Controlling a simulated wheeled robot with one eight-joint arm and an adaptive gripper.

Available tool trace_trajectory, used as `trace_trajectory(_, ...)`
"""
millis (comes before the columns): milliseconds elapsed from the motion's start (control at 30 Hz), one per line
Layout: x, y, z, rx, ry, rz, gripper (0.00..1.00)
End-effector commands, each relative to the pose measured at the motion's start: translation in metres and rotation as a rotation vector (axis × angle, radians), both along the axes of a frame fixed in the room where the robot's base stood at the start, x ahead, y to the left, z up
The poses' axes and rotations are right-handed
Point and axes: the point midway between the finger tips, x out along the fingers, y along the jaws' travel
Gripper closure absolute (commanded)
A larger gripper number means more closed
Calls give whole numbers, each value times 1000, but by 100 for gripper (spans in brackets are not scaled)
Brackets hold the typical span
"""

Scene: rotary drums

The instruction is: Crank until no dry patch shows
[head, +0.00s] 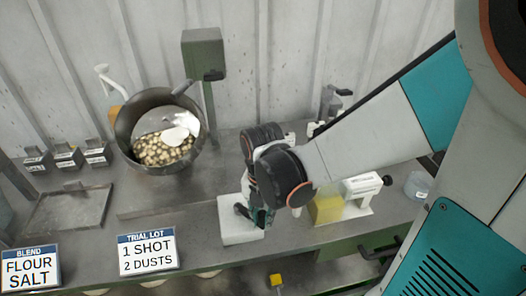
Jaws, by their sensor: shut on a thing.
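The round dark drum (128,122) is tilted with its open mouth facing me. Several tan, nut-like pieces (160,151) lie in its lower part, with a white patch above them. The pale inner wall shows at the upper right. I cannot tell from here which pieces are dry or coated. A green post (203,55) with a dark knob (214,75) stands behind the drum. My gripper (254,215) is well right of the drum, low over a white block (240,233). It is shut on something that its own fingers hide.
Small labelled bins (67,155) and a shallow tray (68,208) are at left. Two signs (148,251) stand at the front; one reads "1 shot, 2 dusts". A yellow block (327,209), a white device (360,190) and a clear cup (417,184) are at right.

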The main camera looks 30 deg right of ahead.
Motion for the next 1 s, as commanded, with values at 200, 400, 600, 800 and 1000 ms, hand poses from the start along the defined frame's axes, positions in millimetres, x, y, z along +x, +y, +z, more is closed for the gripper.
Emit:
trace_trajectory(200,-1,-1,0,-2,-1,-5,100)
trace_trajectory(400,-1,-1,0,-2,-1,-5,100)
trace_trajectory(600,-1,-1,0,-2,-1,-5,69)
trace_trajectory(800,-1,0,0,-1,-1,-4,59)
trace_trajectory(1000,-1,0,1,-1,-1,-4,59)
